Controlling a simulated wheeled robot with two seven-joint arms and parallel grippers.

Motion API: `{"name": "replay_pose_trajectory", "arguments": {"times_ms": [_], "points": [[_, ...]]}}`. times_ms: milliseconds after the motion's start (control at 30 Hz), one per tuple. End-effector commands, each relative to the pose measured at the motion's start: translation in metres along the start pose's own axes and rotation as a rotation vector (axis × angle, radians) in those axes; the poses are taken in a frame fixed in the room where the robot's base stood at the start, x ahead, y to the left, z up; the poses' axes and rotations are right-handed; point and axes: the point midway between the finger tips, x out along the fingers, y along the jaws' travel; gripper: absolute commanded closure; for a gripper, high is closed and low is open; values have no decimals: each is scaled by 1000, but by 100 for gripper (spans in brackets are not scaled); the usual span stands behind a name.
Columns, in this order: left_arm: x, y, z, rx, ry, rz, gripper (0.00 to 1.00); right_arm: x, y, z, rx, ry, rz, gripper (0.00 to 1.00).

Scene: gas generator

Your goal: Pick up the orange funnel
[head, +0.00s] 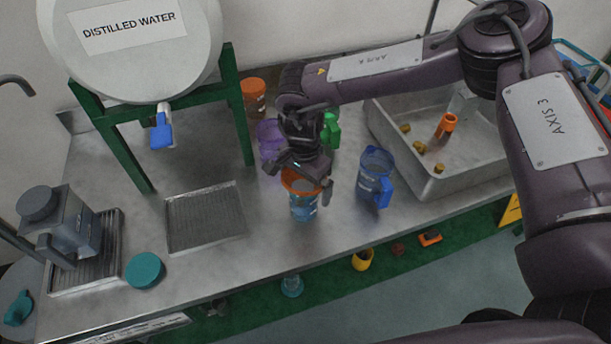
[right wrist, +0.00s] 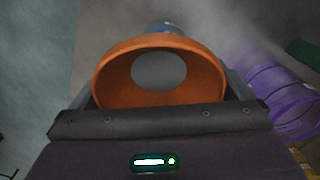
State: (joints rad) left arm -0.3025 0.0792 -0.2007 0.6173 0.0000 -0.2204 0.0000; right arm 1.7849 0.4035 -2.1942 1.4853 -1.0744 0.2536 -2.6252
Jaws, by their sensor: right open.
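The orange funnel (head: 289,183) sits in the mouth of a blue translucent beaker (head: 303,208) on the steel counter. In the right wrist view the funnel's wide rim (right wrist: 105,80) fills the middle, and its hole shows at the centre. My right gripper (head: 303,185) is over the funnel with its fingers apart, one on each side of it. I cannot tell whether the fingers touch the rim. My left gripper is not in view.
A blue jug (head: 375,175) stands close to the right, and a purple container (head: 268,138) and green one (head: 331,130) stand behind. A steel sink (head: 460,168) is at the right. A teal lid (head: 145,270) lies at the left. The counter's front middle is clear.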

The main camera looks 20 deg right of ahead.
Motion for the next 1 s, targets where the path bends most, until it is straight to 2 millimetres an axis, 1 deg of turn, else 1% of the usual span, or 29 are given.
{"name": "replay_pose_trajectory", "arguments": {"times_ms": [33, 167, 433, 767, 867, 1000], "points": [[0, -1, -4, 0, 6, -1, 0, 0, 0, 0, 0, 0, 0, 0], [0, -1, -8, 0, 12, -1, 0, 0, 0, 0, 0, 0, 0, 0], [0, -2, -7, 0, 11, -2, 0, 0, 0, 0, 0, 0, 0, 34], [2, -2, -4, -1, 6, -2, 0, -3, 0, 0, -1, 0, -2, 35], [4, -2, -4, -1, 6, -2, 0, -9, 0, 0, -1, 0, -2, 35], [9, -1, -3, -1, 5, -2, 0, -27, 0, 0, -1, 1, -4, 35]]}}
